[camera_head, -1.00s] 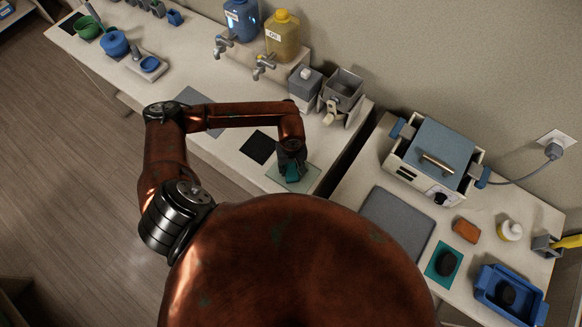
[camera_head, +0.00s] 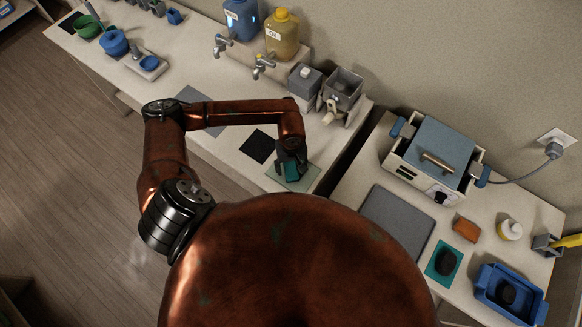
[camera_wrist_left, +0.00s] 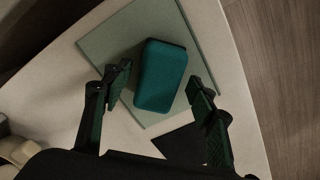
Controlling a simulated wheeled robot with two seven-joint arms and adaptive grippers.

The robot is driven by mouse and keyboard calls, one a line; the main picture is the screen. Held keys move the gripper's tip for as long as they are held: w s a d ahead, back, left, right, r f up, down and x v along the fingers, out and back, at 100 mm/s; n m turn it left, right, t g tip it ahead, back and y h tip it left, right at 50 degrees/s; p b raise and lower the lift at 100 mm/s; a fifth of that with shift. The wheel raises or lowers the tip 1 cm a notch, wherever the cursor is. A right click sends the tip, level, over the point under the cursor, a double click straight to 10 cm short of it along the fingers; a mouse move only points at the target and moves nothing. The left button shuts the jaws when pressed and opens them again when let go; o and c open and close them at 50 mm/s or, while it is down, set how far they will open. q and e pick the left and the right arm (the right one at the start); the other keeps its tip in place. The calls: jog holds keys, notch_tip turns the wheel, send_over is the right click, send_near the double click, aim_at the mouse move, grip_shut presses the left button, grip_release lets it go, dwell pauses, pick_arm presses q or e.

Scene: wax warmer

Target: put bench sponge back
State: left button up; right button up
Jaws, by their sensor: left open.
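A teal sponge (camera_wrist_left: 161,76), which I take to be the bench sponge, lies on a pale green square plate (camera_wrist_left: 110,42) at the end of the long bench. In the head view the sponge (camera_head: 291,171) shows under my left gripper (camera_head: 290,163), on the plate (camera_head: 307,178). In the left wrist view my left gripper (camera_wrist_left: 160,82) is open, with one finger on each side of the sponge. Gaps show between the fingers and the sponge. My right gripper is not in view.
A black square mat (camera_head: 258,147) lies left of the plate. Grey containers (camera_head: 342,90) stand behind it. A dark gap separates this bench from the right bench, which holds a warmer (camera_head: 440,155), a grey mat (camera_head: 398,222), an orange block (camera_head: 466,229) and a blue tray (camera_head: 487,280).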

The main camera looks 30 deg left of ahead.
aim_at(291, 168)
pick_arm(q)
notch_tip(291, 168, up, 12)
jog(key=b, duration=0.2)
jog(key=shift+f, duration=0.25)
dwell(0.4)
